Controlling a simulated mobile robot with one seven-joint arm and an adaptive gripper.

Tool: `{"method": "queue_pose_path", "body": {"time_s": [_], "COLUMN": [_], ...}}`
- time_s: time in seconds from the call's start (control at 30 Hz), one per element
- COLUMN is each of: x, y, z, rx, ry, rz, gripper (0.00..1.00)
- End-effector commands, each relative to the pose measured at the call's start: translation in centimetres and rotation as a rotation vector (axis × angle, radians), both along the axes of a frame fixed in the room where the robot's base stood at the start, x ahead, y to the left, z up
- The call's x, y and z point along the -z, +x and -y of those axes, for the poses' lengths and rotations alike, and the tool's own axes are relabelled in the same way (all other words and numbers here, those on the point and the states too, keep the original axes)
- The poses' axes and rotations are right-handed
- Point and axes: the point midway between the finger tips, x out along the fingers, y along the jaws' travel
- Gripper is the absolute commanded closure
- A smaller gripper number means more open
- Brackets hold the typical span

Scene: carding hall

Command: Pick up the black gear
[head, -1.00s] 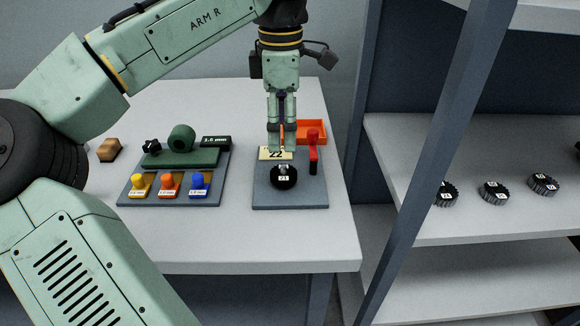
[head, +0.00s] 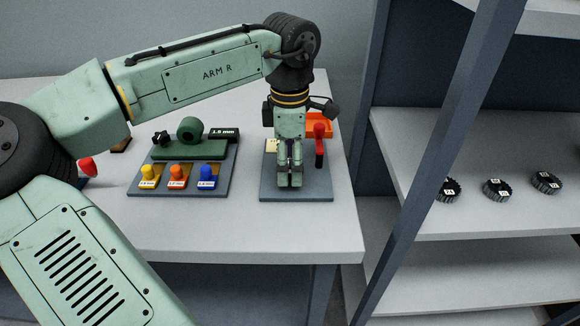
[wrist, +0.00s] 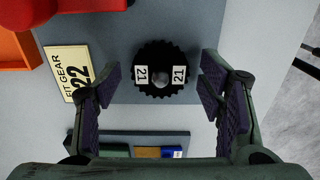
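The black gear (wrist: 151,82) shows in the wrist view, seated around a grey post on a blue-grey plate (wrist: 205,30). It has toothed edges and two white labels reading 21. My gripper (wrist: 158,92) is open, with its padded fingers apart on either side just short of the gear, and nothing between them. In the head view my gripper (head: 289,182) is low over the plate and hides the gear. A sign reading "FIT GEAR 22" (wrist: 72,72) lies beside the gear.
A red lever (head: 319,145) and an orange tray (head: 325,122) stand behind the gripper. A board with yellow, orange and blue knobs (head: 206,174) is to the left. Three dark labelled gears (head: 497,189) sit on the shelf at right, behind an upright post (head: 436,155).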

Motion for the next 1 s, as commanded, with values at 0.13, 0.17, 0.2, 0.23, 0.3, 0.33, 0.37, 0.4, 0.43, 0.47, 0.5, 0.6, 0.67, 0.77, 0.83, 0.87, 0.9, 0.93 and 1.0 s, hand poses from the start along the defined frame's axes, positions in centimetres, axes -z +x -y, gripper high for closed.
{"method": "queue_pose_path", "body": {"time_s": [0.13, 0.17, 0.2, 0.23, 0.3, 0.33, 0.37, 0.4, 0.43, 0.47, 0.5, 0.6, 0.67, 0.77, 0.83, 0.87, 0.9, 0.93, 1.0], "x": [-0.02, -0.03, -0.03, -0.03, -0.04, -0.04, -0.04, -0.04, -0.04, -0.04, -0.05, -0.05, -0.05, -0.05, -0.06, -0.08, -0.08, -0.08, -0.08], "y": [0.0, 0.0, 0.0, 0.0, 0.0, 0.0, 0.0, 0.0, 0.0, 0.0, 0.0, 0.0, 0.0, 0.0, 0.0, 0.01, 0.01, 0.01, 0.01], "z": [0.01, 0.01, 0.01, 0.01, 0.01, 0.02, 0.01, 0.01, 0.01, 0.01, 0.01, 0.02, 0.02, 0.02, 0.02, 0.02, 0.02, 0.02, 0.02], "rx": [0.0, 0.0, 0.001, 0.0, 0.001, 0.001, 0.001, 0.001, 0.001, 0.001, 0.001, 0.001, 0.001, 0.001, 0.001, 0.001, 0.001, 0.001, 0.001], "ry": [0.0, 0.0, 0.0, 0.0, 0.0, 0.0, 0.0, 0.0, 0.0, 0.0, 0.0, 0.0, 0.0, 0.0, 0.0, 0.0, 0.0, 0.0, 0.0], "rz": [0.0, 0.0, 0.0, 0.0, 0.0, 0.0, 0.0, 0.0, 0.0, 0.0, 0.0, 0.0, 0.0, 0.0, 0.0, 0.0, 0.0, 0.0, 0.0], "gripper": [0.47, 0.49, 0.51, 0.53, 0.58, 0.6, 0.62, 0.65, 0.67, 0.69, 0.71, 0.78, 0.82, 0.89, 0.93, 0.93, 0.94, 0.94, 0.94]}}
